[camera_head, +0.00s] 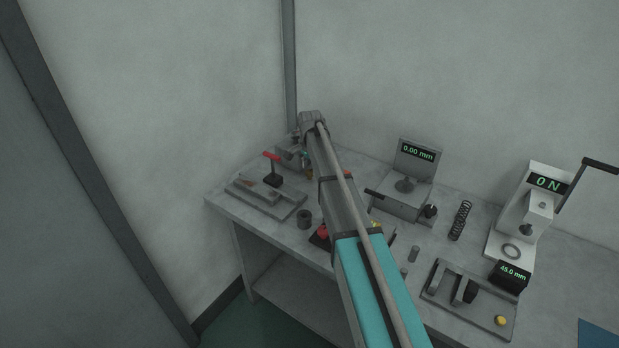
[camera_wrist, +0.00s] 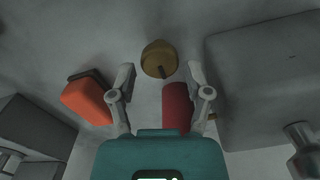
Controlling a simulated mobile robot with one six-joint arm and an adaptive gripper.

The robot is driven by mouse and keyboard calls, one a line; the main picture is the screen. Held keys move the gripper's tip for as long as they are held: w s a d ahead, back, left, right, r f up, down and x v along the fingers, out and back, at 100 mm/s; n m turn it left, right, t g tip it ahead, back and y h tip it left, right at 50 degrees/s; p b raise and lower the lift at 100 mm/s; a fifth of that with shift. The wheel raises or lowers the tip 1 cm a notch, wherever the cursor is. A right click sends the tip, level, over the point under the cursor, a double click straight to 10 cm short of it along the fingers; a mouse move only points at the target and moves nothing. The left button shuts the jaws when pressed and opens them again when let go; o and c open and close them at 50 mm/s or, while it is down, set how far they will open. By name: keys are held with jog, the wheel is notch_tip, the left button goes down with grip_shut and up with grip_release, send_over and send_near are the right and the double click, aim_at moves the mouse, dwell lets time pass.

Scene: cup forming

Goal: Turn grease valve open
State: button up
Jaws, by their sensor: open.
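In the wrist view, a round brass piece (camera_wrist: 159,57) with a short dark stem lies just beyond my fingertips. A red rounded bar (camera_wrist: 176,103) lies between my fingers, nearer the right one. These look like parts of the grease valve, but I cannot tell how they join or how far the valve is turned. My gripper (camera_wrist: 160,72) is open, with one finger on each side and nothing clamped. I cannot tell whether the right finger touches the red bar. In the head view my arm hides most of this spot.
An orange-red block (camera_wrist: 88,98) is left of my fingers, and a large grey block (camera_wrist: 265,80) is at right.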

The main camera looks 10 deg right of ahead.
jog(key=shift+f+b, duration=0.75)
jog(key=shift+f, duration=0.35)
jog(key=c, duration=0.9)
